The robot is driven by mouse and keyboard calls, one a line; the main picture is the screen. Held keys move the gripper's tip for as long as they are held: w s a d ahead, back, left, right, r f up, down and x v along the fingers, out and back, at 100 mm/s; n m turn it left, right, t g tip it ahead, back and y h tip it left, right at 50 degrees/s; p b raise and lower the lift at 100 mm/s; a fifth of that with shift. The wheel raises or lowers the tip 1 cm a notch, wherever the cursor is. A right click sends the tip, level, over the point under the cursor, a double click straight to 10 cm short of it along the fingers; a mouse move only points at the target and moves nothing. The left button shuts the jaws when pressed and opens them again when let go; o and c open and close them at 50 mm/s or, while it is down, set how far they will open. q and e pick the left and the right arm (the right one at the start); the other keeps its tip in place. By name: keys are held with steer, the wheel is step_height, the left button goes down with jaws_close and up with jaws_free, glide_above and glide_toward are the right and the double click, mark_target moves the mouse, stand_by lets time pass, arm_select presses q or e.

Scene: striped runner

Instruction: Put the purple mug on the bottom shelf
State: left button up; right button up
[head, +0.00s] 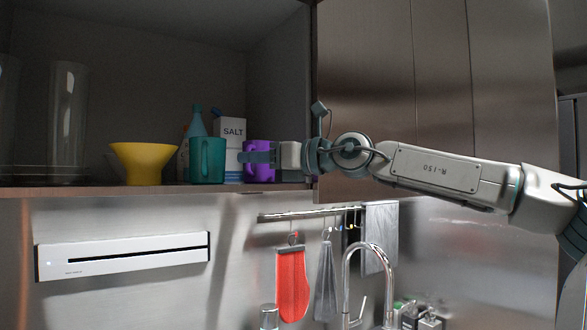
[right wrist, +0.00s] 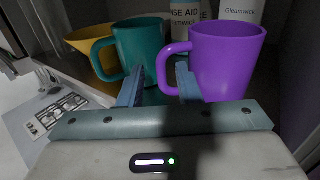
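The purple mug (head: 261,172) stands upright at the right end of the open cabinet's bottom shelf (head: 225,188), beside the white salt box. In the right wrist view the purple mug (right wrist: 228,58) is close, its handle pointing left. My right gripper (head: 257,157) reaches in from the right and partly covers the mug. In the right wrist view my right gripper (right wrist: 158,86) has its fingers apart. The mug's handle lies between them, nearer the right finger; I cannot tell whether they touch. My left gripper is not in view.
A teal mug (head: 207,160) stands just left of the purple mug, with a yellow bowl (head: 142,162) farther left. The salt box (head: 231,140) and a blue bottle (head: 197,122) stand behind. Below are a hanging rail with a red mitt (head: 292,283) and a faucet (head: 366,260).

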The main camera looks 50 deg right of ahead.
steer(key=b+v, duration=0.5)
steer(key=v, duration=0.5)
steer(key=shift+b, duration=0.35)
